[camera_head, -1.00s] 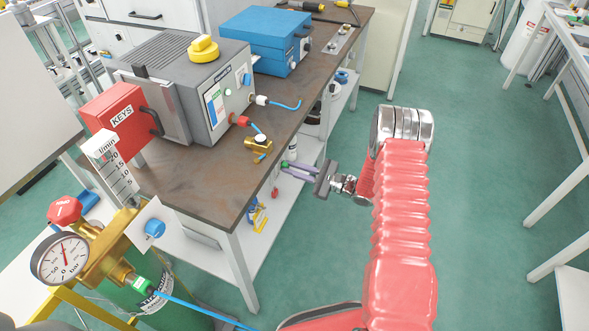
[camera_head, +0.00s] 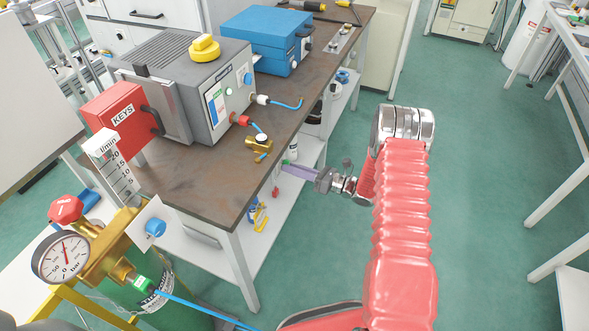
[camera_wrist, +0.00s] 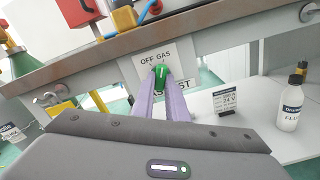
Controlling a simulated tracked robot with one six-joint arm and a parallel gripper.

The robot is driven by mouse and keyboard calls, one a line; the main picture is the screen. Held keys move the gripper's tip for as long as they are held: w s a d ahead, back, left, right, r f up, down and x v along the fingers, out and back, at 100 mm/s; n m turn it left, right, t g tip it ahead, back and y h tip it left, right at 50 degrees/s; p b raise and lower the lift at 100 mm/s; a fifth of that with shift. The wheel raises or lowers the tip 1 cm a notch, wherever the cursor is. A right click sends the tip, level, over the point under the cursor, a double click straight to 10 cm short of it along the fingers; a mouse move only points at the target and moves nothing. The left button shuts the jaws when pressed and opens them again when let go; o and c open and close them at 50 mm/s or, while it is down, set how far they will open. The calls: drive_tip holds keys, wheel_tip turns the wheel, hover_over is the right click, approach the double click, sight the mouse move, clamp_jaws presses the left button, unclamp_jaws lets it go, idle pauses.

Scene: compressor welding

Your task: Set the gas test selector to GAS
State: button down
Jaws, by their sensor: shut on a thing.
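The gas test selector is a small green knob (camera_wrist: 160,73) with a white mark. It sits on a white plate (camera_wrist: 147,62) below the bench top, lettered OFF and GAS above the knob and partly hidden lettering ending in ST below. The mark stands nearly upright in the wrist view; I cannot tell exactly which word it points at. My gripper (camera_wrist: 162,84) has its two purple fingers closed on the knob from either side. In the head view my gripper (camera_head: 287,168) reaches in at the bench's right side, and the plate is hidden there.
The bench top (camera_head: 190,185) overhangs just above the gripper in the wrist view. A flux bottle (camera_wrist: 291,105) and a small 24 V sign (camera_wrist: 225,102) stand on the lower shelf to the right. A brass valve (camera_head: 258,146) lies on the bench. The floor right of my arm is clear.

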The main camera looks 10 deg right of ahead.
drive_tip(key=shift+a+m, duration=0.2)
drive_tip(key=shift+m, duration=0.2)
drive_tip(key=c, duration=1.8)
unclamp_jaws()
drive_tip(key=shift+o, duration=0.2)
drive_tip(key=shift+d, duration=0.25)
drive_tip(key=v, duration=1.3)
drive_tip(key=shift+s+d, duration=0.2)
drive_tip(key=shift+s, duration=0.15)
